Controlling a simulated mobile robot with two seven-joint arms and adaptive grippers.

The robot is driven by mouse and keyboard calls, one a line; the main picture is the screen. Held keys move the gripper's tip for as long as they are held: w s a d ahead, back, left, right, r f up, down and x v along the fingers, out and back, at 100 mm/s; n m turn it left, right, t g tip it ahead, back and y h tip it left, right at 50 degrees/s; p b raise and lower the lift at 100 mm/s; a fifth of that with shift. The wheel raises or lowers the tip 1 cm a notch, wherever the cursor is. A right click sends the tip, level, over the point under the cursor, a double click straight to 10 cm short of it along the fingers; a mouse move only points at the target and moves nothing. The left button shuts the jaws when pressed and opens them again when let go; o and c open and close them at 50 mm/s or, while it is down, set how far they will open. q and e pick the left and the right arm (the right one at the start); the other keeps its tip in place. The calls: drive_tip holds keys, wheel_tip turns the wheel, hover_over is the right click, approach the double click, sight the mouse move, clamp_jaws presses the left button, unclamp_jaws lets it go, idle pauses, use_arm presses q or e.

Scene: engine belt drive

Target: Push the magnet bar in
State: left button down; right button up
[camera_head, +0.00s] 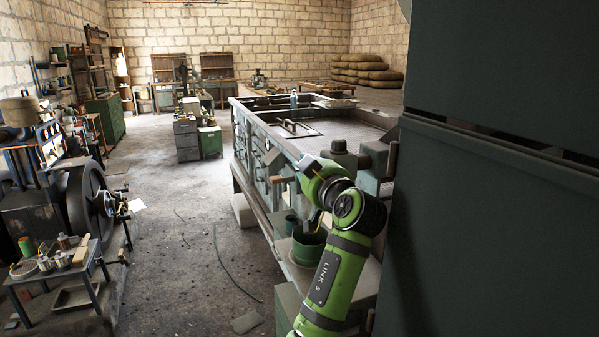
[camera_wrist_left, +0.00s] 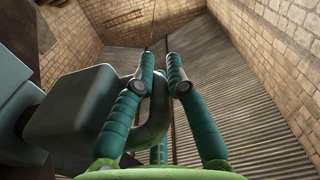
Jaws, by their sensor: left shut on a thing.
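How far in the bar sits does not show. In the head view my green left arm (camera_head: 334,270) reaches up beside the near end of a long workbench (camera_head: 262,133), and its fingers cannot be made out. My right gripper is not in view.
A large dark green panel (camera_head: 490,220) fills the right side of the head view. An engine with a flywheel (camera_head: 88,200) and a small parts table (camera_head: 60,270) stand at the left. The concrete floor (camera_head: 185,220) between them is mostly open.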

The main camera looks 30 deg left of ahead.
use_arm(q)
drive_tip(key=c, duration=1.2)
unclamp_jaws()
drive_tip(key=shift+f, duration=0.2)
drive_tip(key=shift+c, duration=0.2)
drive_tip(key=shift+d+r, duration=0.1)
drive_tip(key=shift+r, duration=0.05)
drive_tip(key=v, duration=0.7)
drive_tip(key=shift+s+d, duration=0.2)
